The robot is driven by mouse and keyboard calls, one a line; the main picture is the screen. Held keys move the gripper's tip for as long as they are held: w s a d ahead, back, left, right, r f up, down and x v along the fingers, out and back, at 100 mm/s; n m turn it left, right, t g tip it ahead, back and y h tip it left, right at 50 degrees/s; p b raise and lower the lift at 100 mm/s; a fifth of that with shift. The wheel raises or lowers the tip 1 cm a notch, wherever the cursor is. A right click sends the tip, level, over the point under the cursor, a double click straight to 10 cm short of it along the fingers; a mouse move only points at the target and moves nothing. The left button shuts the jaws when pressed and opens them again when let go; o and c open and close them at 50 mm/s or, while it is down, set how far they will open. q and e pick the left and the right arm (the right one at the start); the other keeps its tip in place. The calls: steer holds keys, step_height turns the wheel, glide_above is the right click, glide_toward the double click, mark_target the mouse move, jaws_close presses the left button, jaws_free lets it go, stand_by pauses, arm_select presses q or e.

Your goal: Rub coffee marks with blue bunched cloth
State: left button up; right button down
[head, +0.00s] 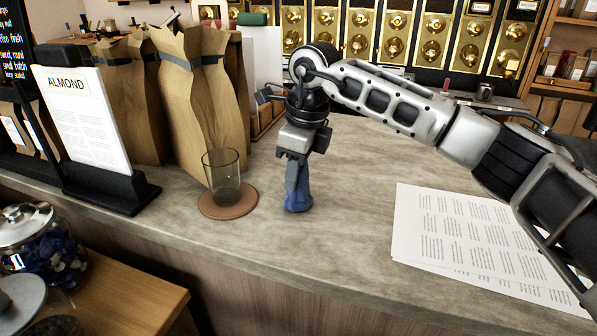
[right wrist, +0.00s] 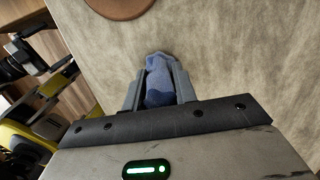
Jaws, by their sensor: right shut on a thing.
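The blue bunched cloth (head: 298,199) is held upright in my right gripper (head: 297,180) over the grey stone counter. Its lower end appears to touch the counter top. In the right wrist view the cloth (right wrist: 158,84) is pinched between the two fingers of the right gripper (right wrist: 160,88). No coffee marks can be made out on the visible counter; any under the cloth or gripper are hidden. My left gripper is not in the head view.
A glass (head: 221,172) stands on a round brown coaster (head: 246,202) just left of the cloth. Brown paper bags (head: 212,100) and an ALMOND sign (head: 86,115) stand further left. Printed sheets (head: 470,235) lie at the right. The counter between cloth and sheets is clear.

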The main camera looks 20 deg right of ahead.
steer(key=shift+w+a+p, duration=0.25)
steer(key=shift+w+p, duration=0.15)
steer(key=shift+w, duration=0.9)
steer(key=shift+s+d+f+b, duration=0.1)
steer(key=shift+s+d+b, duration=0.15)
steer(key=shift+s, duration=0.7)
steer(key=shift+s+d+f+b, duration=0.1)
steer(key=shift+s+b, duration=0.15)
steer(key=shift+s, duration=0.7)
steer(key=shift+s, duration=0.1)
steer(key=shift+s+d, duration=0.15)
steer(key=shift+s, duration=0.3)
steer(key=shift+s+d+b, duration=0.15)
steer(key=shift+s+b, duration=0.1)
steer(key=shift+s, duration=0.45)
steer(key=shift+s+d+b, duration=0.1)
steer(key=shift+s+b, duration=0.1)
steer(key=shift+s, duration=0.45)
steer(key=shift+r, duration=0.1)
